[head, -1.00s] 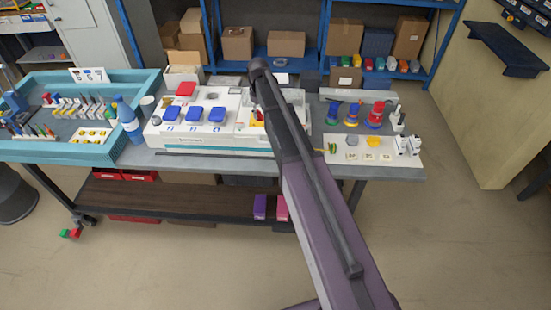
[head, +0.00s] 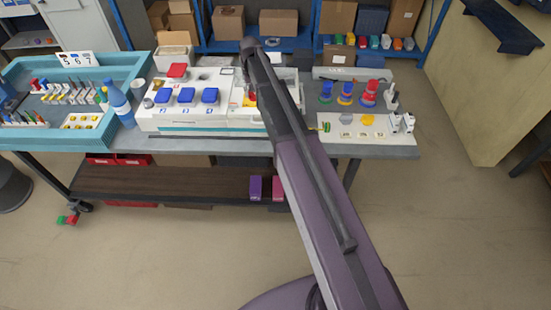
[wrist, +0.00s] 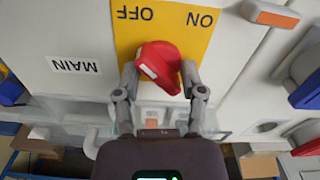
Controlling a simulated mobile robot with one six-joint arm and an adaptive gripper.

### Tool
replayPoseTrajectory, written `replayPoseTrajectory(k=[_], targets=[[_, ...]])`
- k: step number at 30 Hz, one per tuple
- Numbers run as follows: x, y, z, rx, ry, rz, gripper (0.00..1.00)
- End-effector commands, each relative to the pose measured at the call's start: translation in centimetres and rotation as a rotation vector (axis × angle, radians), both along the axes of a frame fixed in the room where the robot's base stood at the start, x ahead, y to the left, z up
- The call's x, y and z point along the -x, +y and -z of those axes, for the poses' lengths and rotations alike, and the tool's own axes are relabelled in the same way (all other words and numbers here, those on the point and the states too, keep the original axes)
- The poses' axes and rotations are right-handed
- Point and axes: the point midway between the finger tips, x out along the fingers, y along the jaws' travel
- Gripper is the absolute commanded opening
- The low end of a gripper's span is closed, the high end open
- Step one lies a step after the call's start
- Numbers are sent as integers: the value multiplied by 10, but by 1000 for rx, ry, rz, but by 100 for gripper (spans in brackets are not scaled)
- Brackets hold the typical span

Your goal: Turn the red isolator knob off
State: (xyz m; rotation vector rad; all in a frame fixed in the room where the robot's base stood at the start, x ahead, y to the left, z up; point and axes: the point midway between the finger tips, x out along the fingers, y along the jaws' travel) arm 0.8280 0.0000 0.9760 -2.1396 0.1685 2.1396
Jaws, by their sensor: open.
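The red isolator knob (wrist: 160,66) sits on a yellow plate (wrist: 190,40) in the wrist view. The plate's OFF and ON labels appear upside down, OFF at left and ON at right. My gripper (wrist: 160,75) is open, with one finger on each side of the knob. I cannot tell whether either finger touches it. In the head view a little of the red knob (head: 252,93) shows beside my arm, and my gripper is hidden there.
A plate marked MAIN (wrist: 74,66) lies left of the knob. Coloured reels (head: 346,93) stand at right.

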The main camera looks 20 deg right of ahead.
Motion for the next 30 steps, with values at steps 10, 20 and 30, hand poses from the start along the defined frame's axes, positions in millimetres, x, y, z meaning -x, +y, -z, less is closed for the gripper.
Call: replayPoseTrajectory(k=[10,20,30], targets=[[0,0,0,0,0,232,53],[0,0,0,0,0,454,53],[0,0,0,0,0,683,53]])
